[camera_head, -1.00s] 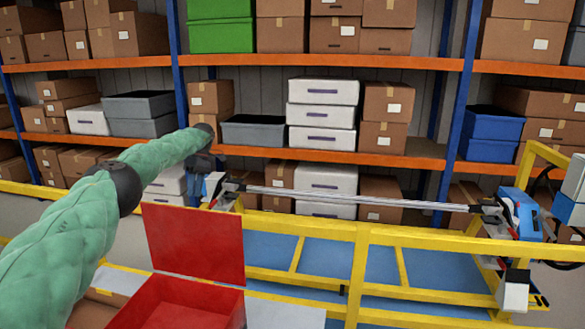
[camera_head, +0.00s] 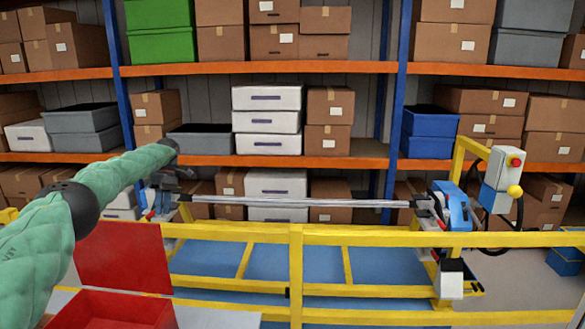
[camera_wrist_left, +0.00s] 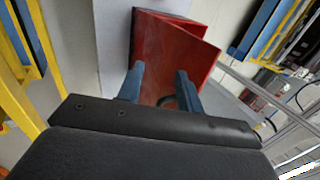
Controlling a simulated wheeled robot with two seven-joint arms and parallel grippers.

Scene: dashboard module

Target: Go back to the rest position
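My left arm, in a green sleeve, comes in from the left in the head view. Its left gripper (camera_head: 151,205) hangs down near the left end of the long grey bar (camera_head: 310,202), partly lost against the dark clamp there. In the left wrist view, the two blue fingers of the left gripper (camera_wrist_left: 160,78) stand apart with nothing clearly held between them. The red box (camera_wrist_left: 165,45) with its raised lid lies beyond the fingers. I cannot tell whether the gripper touches anything. My right gripper is in neither view.
The red box (camera_head: 110,312) stands open at the lower left. A yellow rail frame (camera_head: 400,238) crosses the front. A blue clamp unit (camera_head: 455,205) holds the bar's right end, beside a control box (camera_head: 503,168) with a red button. Shelves with boxes fill the back.

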